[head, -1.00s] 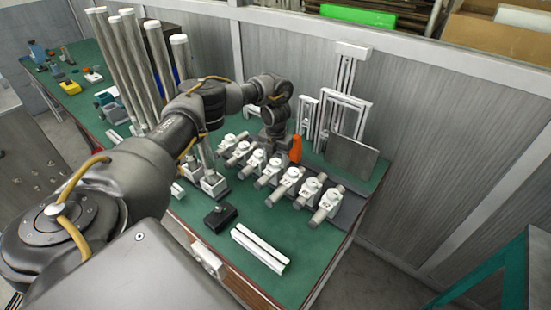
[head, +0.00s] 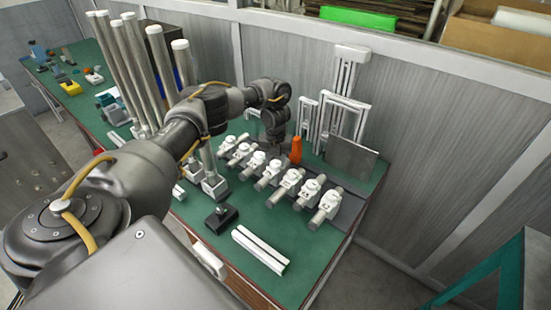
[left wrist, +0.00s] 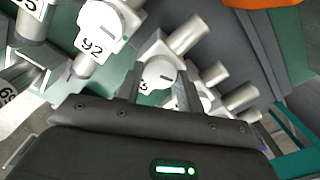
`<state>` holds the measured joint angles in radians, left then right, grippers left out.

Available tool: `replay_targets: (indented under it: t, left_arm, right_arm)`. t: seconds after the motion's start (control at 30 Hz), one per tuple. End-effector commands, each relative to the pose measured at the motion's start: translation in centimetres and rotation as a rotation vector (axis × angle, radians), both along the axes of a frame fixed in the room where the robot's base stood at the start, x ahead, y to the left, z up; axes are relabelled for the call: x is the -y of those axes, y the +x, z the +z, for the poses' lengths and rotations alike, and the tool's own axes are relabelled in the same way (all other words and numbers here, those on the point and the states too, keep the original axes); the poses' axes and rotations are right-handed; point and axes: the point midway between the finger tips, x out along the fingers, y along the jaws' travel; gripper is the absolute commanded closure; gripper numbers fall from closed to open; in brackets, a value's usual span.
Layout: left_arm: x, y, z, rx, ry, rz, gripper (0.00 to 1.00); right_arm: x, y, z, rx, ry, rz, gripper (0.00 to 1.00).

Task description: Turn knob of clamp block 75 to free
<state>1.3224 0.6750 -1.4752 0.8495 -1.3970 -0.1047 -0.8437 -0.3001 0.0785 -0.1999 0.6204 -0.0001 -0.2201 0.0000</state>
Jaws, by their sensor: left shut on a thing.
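White clamp blocks with round knobs and grey rods stand in a row on the green bench, one of them in the head view (head: 290,180). My left gripper (head: 272,142) reaches down at the far part of this row. In the left wrist view my left gripper (left wrist: 160,92) has its two dark fingers on either side of a white round knob (left wrist: 158,74) with a slot mark, shut on it. The label by this knob is mostly hidden, so I cannot tell whether it is block 75. A neighbouring block labelled 92 (left wrist: 100,30) is to its left. My right gripper is not in view.
An orange object (head: 296,150) stands close to the right of my gripper. White frames (head: 345,105) and a grey plate (head: 351,158) are behind. Tall white-capped tubes (head: 135,65) stand at left. A black block (head: 221,218) and white rails (head: 260,250) lie in front.

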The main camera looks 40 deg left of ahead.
Motion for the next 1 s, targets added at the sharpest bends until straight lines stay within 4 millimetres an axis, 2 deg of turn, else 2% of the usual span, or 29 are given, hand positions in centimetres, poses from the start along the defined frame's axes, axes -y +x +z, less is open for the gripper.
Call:
replay_targets:
  t: [1.0]
  left_arm:
    - [0.1,0.0,0.3,-0.003,-0.002,0.968,0.85]
  right_arm:
    - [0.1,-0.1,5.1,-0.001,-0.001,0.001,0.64]
